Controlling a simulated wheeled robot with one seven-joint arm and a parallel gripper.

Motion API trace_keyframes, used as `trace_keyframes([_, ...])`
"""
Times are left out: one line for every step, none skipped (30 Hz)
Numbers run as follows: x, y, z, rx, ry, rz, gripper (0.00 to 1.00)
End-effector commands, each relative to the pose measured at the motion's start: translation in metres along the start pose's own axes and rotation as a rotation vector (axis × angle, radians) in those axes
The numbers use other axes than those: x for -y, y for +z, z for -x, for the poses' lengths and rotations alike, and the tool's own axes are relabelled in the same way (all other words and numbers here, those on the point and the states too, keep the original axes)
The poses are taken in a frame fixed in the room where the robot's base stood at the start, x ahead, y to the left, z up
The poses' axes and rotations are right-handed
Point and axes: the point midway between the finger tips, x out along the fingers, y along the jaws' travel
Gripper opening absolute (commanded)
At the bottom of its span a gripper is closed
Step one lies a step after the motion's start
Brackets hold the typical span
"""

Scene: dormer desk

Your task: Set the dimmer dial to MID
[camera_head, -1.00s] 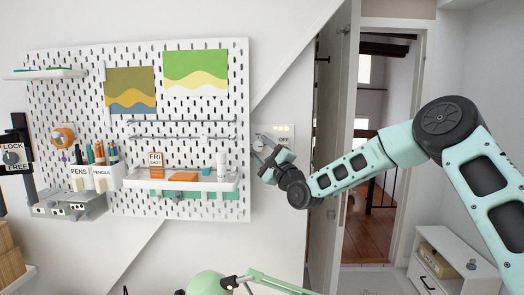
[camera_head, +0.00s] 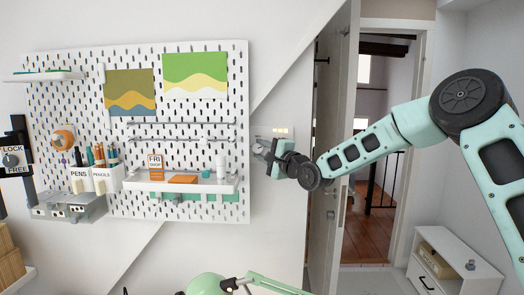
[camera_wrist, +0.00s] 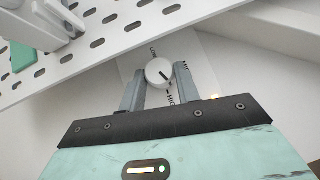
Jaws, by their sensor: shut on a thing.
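The dimmer dial (camera_wrist: 159,70) is a round white knob on a pale wall plate (camera_wrist: 205,76), seen in the wrist view. Printed words stand around it: LOW above, a partly hidden word at the right that looks like MID, and HIGH below. A short dark mark on the dial points to the lower right, roughly between the right-hand word and HIGH. My gripper (camera_wrist: 160,80) is shut on the dial, one grey finger on each side. In the head view my gripper (camera_head: 263,148) is at the plate (camera_head: 282,131) and hides the dial.
The pegboard (camera_head: 215,120) is just left of the plate, with a white shelf (camera_head: 200,184) low on it. An open door (camera_head: 330,150) stands close on the right. A green lamp (camera_head: 208,285) is at the bottom. A white cabinet (camera_head: 450,270) stands lower right.

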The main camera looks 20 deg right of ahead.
Motion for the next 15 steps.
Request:
trace_keyframes([0.0044,0.0008,-0.0002,0.0,0.033,0.033,0.09])
trace_keyframes([0.0051,0.0008,-0.0002,0.0,0.052,0.053,0.09])
trace_keyframes([0.0057,0.0008,-0.0003,0.0,0.08,0.079,0.09])
trace_keyframes([0.0062,0.0008,-0.0004,0.0,0.1,0.1,0.09])
trace_keyframes([0.0067,0.0008,-0.0005,0.0,0.121,0.12,0.09])
trace_keyframes([0.0076,0.0009,-0.0006,0.0,0.148,0.147,0.09])
trace_keyframes([0.008,0.001,-0.0007,0.0,0.168,0.167,0.09])
trace_keyframes([0.0084,0.0012,-0.0008,0.001,0.188,0.187,0.09])
trace_keyframes([0.0088,0.0016,-0.001,0.001,0.215,0.214,0.09])
trace_keyframes([0.0092,0.0021,-0.0012,0.002,0.235,0.234,0.09])
trace_keyframes([0.0096,0.0026,-0.0013,0.002,0.255,0.255,0.09])
trace_keyframes([0.0099,0.0029,-0.0015,0.003,0.282,0.281,0.09])
trace_keyframes([0.01,0.0029,-0.0016,0.002,0.303,0.3,0.09])
trace_keyframes([0.0102,0.0028,-0.0018,0.002,0.322,0.322,0.09])
trace_keyframes([0.0108,0.0029,-0.002,0.002,0.349,0.349,0.09])
